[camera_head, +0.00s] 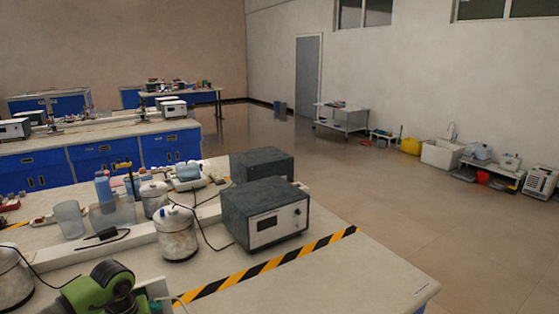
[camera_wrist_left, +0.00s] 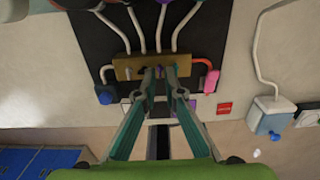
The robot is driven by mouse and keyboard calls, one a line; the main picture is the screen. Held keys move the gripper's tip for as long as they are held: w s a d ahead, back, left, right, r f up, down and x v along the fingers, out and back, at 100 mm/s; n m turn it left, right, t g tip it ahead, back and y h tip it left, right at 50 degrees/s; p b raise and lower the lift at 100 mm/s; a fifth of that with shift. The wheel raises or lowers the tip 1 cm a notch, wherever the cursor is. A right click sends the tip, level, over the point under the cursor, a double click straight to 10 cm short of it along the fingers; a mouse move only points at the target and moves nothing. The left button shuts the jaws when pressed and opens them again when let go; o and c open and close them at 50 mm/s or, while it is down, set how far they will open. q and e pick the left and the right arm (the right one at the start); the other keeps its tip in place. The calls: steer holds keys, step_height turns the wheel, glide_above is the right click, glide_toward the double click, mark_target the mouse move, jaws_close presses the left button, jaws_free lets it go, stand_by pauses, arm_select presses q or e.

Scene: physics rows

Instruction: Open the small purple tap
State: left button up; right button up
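In the left wrist view, a brass-coloured block (camera_wrist_left: 128,68) with several pale bent pipes sits against a black panel. A small purple tap (camera_wrist_left: 159,72) shows at the block's lower edge, partly hidden by my fingers. My left gripper (camera_wrist_left: 160,74) reaches up to it, with one teal fingertip on each side of the purple part. The gap between the tips is narrow. I cannot tell whether they touch the tap. The head view does not show the tap or the gripper tips. My right gripper is in neither view.
Beside the block are a blue tap (camera_wrist_left: 105,96) at left and a pinkish-red tap (camera_wrist_left: 211,82) at right. In the head view, a dark grey instrument (camera_head: 265,215) and white jars (camera_head: 177,235) stand on the bench.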

arm_select(q)
jaws_close()
steer(key=n+p, duration=0.1)
steer(key=n, duration=0.3)
steer(key=shift+r, duration=0.1)
steer(key=shift+n+p, duration=0.55)
steer(key=shift+n, duration=0.95)
